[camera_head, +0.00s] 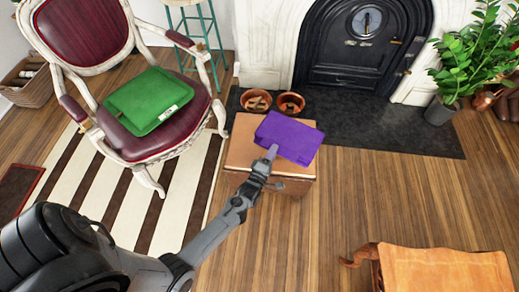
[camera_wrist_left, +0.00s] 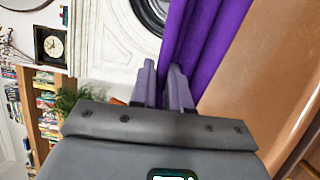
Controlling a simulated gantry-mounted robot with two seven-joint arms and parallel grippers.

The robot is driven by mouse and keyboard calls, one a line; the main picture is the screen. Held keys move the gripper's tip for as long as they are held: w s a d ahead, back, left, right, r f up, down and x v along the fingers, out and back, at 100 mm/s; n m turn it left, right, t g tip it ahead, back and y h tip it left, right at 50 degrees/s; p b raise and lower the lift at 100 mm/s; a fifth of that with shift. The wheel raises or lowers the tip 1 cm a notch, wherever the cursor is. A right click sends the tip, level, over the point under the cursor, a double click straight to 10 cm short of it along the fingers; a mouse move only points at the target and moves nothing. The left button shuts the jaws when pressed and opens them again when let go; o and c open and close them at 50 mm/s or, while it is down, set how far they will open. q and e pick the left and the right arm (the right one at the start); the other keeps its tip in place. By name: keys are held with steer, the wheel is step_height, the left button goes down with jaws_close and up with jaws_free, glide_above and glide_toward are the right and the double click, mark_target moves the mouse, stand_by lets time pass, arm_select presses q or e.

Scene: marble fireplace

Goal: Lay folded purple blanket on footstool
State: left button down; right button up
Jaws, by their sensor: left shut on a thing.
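The folded purple blanket (camera_head: 289,138) is over the tan top of the boxy footstool (camera_head: 238,155), towards its right side and slightly askew. I cannot tell whether it rests fully on the top. My left gripper (camera_head: 271,153) is shut on the blanket's near edge. In the left wrist view the gripper fingers (camera_wrist_left: 164,82) are close together at the purple cloth (camera_wrist_left: 208,40), with the brown footstool surface (camera_wrist_left: 270,75) to the right. The gripper and wrist hide part of the footstool's front. My right gripper is not in view.
A red armchair (camera_head: 85,28) with a green folded cloth (camera_head: 148,100) stands left on a striped rug. Two terracotta bowls (camera_head: 291,103) sit behind the footstool on the dark hearth. A potted plant (camera_head: 440,110) is right.

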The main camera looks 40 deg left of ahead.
arm_select(q)
steer(key=a+f+b, duration=0.2)
steer(key=b, duration=0.1)
steer(key=a+f+b, duration=0.5)
steer(key=a+f, duration=0.1)
steer(key=shift+w+a+f+b, duration=0.15)
steer(key=shift+w+a+b, duration=0.1)
steer(key=shift+w+b, duration=0.15)
steer(key=shift+f+b, duration=0.35)
steer(key=shift+s+r, duration=0.1)
